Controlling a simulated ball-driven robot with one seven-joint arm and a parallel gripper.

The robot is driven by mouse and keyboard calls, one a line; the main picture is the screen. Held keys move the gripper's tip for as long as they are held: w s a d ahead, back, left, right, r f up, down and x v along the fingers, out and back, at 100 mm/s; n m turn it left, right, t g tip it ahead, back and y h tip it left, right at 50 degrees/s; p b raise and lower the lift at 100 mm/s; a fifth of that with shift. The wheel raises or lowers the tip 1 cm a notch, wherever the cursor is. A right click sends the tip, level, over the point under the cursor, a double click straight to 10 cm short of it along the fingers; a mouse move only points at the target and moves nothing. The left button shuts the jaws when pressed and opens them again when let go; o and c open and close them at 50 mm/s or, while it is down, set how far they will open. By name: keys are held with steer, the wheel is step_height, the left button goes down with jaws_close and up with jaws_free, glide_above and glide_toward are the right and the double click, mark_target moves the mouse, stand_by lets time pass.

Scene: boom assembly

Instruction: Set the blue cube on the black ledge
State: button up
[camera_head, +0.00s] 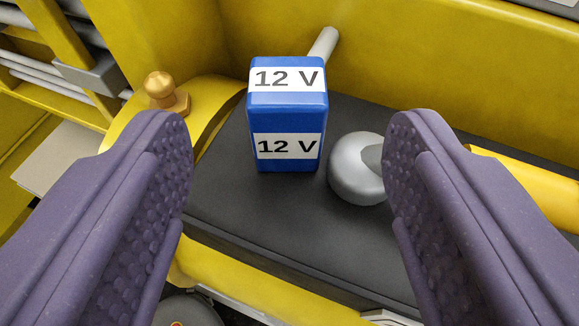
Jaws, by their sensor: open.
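The blue cube (286,122) is a blue block with white "12 V" labels on its top and front. It stands upright on the black ledge (240,205), near the ledge's back edge. My gripper (288,135) shows as two purple, dimpled fingers, wide apart, one on each side of the picture. The fingers are open with nothing held between them. The cube is seen in the gap between them, and they do not appear to touch it. How far beyond the fingertips it stands is hard to tell.
A grey-white rounded knob (352,170) sits on the ledge close to the cube's right. A pale peg (324,43) sticks out behind the cube from the yellow wall (430,75). A brass knob (163,91) stands at left. Bare ledge lies in front of the cube.

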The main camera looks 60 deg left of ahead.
steer(key=v, duration=0.5)
steer(key=shift+s+d+r, duration=0.1)
steer(key=w+d+r+m+t+h, duration=0.1)
steer(key=w+d+r+t+h, duration=0.3)
steer(key=w+r, duration=0.5)
steer(key=w+d+r+m+t+h, duration=0.1)
steer(key=w+d+r+h, duration=0.4)
steer(key=w+r, duration=0.45)
step_height(320, 180, up, 15)
steer(key=w+a+m+t+h, duration=0.2)
steer(key=m+h, duration=0.1)
steer(key=h, duration=0.2)
steer(key=s+a+r+m+h, duration=0.1)
steer(key=s+a+r+m, duration=0.15)
steer(key=r, duration=0.45)
steer(key=s+a+r+m, duration=0.2)
steer(key=a+r, duration=0.2)
steer(key=r, duration=0.3)
steer(key=s+a+r+m+y, duration=0.1)
steer(key=s+a+r+y, duration=0.2)
steer(key=s+a+r, duration=0.7)
steer(key=shift+s+r+m+t, duration=0.25)
steer(key=shift+s+m+t, duration=0.1)
steer(key=shift+s, duration=0.55)
